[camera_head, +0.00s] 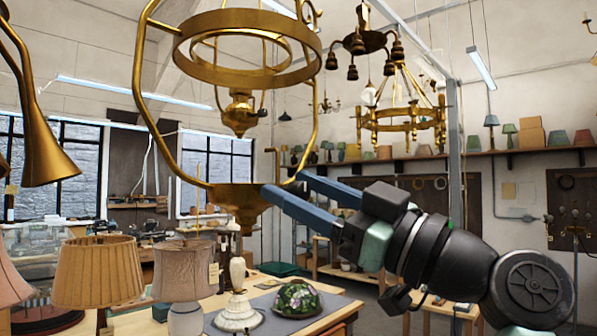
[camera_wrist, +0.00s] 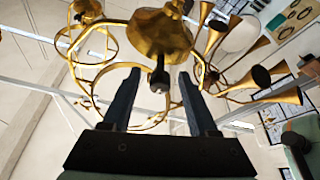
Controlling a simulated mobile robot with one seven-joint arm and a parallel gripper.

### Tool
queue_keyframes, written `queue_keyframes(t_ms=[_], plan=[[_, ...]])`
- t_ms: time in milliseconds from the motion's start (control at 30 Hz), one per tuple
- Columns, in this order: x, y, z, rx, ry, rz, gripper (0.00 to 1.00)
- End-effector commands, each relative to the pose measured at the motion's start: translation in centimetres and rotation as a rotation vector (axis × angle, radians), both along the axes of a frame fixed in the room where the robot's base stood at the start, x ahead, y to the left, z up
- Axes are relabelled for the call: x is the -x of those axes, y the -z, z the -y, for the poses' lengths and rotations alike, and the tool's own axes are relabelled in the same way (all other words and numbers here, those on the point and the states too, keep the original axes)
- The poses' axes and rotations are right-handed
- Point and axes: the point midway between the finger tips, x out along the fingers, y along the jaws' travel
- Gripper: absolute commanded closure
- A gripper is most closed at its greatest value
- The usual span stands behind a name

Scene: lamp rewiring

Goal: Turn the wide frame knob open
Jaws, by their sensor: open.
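The wide brass frame (camera_head: 315,135) hangs in the upper left of the head view, with a double ring on top and a brass bowl (camera_head: 228,198) at its bottom. My gripper (camera_head: 286,184) is open, its two blue fingers reaching left to the bowl's right side. In the wrist view, a dark stubby knob (camera_wrist: 159,82) projects from a flared brass body (camera_wrist: 160,35) and shows between the open fingers (camera_wrist: 159,74). I cannot tell whether either finger touches it.
Brass horn shades (camera_head: 45,150) hang at left. Another chandelier (camera_head: 405,125) hangs farther back.

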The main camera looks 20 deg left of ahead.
Motion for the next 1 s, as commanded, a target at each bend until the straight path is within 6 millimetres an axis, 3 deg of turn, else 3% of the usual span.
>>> queue_keyframes(t_ms=[333,667,1000], plan=[[-0.09,-0.07,-0.35,0.000,0.001,0.000,0.42],[-0.09,-0.08,-0.31,0.000,0.001,0.000,1.00],[-0.07,-0.04,-0.32,-0.005,0.000,-0.012,1.00]])
